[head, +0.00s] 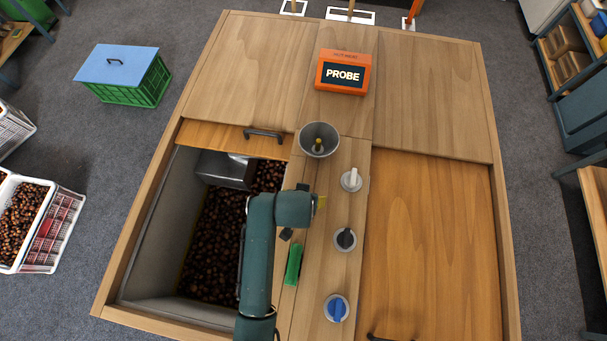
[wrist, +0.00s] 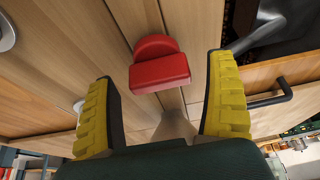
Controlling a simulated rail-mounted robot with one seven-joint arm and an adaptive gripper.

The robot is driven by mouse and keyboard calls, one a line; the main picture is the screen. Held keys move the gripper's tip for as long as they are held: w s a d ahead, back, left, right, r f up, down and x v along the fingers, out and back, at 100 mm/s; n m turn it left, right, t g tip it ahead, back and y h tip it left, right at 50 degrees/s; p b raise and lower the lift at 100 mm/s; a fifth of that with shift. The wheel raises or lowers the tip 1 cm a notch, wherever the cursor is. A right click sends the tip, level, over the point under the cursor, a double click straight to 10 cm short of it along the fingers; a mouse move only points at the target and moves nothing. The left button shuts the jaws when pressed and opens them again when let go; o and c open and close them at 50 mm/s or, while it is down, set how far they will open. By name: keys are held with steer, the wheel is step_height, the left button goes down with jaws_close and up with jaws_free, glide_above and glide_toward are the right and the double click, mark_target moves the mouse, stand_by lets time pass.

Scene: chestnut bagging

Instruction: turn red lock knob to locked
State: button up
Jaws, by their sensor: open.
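The red lock knob (wrist: 158,66) shows in the wrist view, a round base with a thick bar lying roughly across the picture. My gripper (wrist: 163,80) is open, with one yellow-padded finger on each side of the knob. The fingers look apart from it; whether either touches cannot be told. In the head view, only a yellow bit of my gripper (head: 320,203) shows at the end of my arm, over the middle wooden strip. The red knob is hidden there by my arm.
White (head: 351,180), black (head: 345,240) and blue (head: 336,308) knobs line the strip. A green bar (head: 293,263) lies beside my arm. A grey funnel (head: 319,140) and orange PROBE box (head: 343,73) stand behind. The open chestnut bin (head: 150,250) is left.

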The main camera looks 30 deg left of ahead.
steer(key=c, duration=1.2)
steer(key=shift+m, duration=0.3)
steer(key=m+h+p, duration=0.1)
steer(key=m, duration=0.2)
steer(key=shift+m+h, duration=0.3)
steer(key=m+h, duration=0.1)
steer(key=m, duration=0.3)
steer(key=shift+h, duration=0.4)
steer(key=m+g+h+b, duration=0.1)
steer(key=m, duration=0.4)
steer(key=shift+b, duration=0.35)
steer(key=shift+m+g+h+b, duration=0.4)
steer(key=shift+m+b, duration=0.1)
steer(key=shift+m, duration=0.65)
steer(key=shift+m+g+h+b, duration=0.3)
steer(key=shift+m+g+b, duration=0.15)
steer(key=shift+m, duration=0.7)
